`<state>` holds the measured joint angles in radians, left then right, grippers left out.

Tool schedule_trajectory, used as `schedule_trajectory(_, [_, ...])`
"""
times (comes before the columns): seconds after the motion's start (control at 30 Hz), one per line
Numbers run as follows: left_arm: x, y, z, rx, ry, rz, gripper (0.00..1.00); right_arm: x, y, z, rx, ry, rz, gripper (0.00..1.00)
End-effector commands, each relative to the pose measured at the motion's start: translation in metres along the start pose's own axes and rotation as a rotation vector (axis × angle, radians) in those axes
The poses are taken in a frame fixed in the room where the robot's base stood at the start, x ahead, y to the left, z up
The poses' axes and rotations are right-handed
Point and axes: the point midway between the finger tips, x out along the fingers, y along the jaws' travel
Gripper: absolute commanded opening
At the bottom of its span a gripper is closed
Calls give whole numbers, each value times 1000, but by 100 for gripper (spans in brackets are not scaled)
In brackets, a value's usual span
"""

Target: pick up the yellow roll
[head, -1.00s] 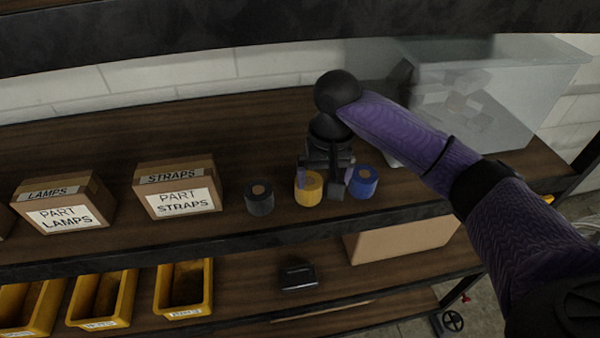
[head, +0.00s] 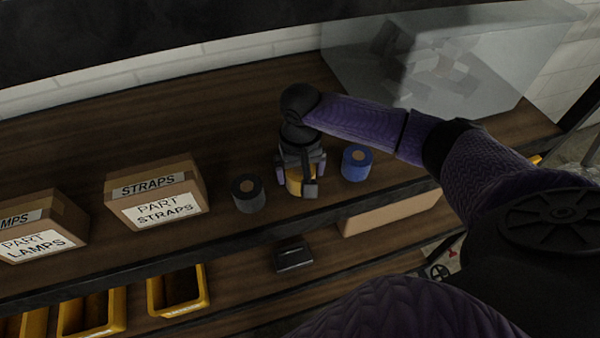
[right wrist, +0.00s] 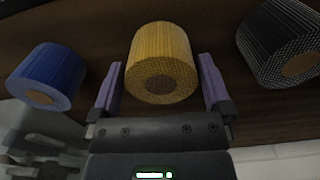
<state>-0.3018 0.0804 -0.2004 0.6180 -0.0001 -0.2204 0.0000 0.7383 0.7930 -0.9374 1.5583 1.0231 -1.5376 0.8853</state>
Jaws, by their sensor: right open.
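The yellow roll (head: 294,184) stands on the upper wooden shelf, partly hidden by my right gripper in the head view. In the right wrist view the yellow roll (right wrist: 162,62) shows large, just ahead of and between the purple fingers. My right gripper (head: 301,180) is open, with one finger to each side of the roll; in the right wrist view the gripper (right wrist: 162,85) shows a gap between its fingers and the roll. My left gripper is not in view.
A black roll (head: 248,193) and a blue roll (head: 357,162) stand close on either side. Cardboard boxes labelled straps (head: 155,194) and lamps (head: 40,232) stand to the left. A clear bin (head: 400,75) is behind at right. Yellow bins (head: 178,290) sit on the shelf below.

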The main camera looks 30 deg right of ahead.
Motion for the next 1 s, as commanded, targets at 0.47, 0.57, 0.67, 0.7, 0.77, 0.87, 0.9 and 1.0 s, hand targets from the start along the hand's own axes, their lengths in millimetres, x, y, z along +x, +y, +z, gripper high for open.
schedule_trajectory(0.47, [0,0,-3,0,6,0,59,-1,0,0,0,1,0,28])
schedule_trajectory(0.57, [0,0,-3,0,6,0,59,-1,0,0,0,1,0,23])
schedule_trajectory(0.67, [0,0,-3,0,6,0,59,-1,0,0,0,1,0,23])
schedule_trajectory(0.7, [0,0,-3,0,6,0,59,-2,0,-1,0,1,-1,23])
schedule_trajectory(0.77, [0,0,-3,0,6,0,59,-10,0,-1,0,3,-2,23])
schedule_trajectory(0.87, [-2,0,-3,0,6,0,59,-35,0,-2,-2,6,-3,23])
schedule_trajectory(0.9, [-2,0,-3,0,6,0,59,-46,0,-2,0,7,-3,23])
schedule_trajectory(1.0, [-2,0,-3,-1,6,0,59,-72,-1,-2,-1,5,-3,23])
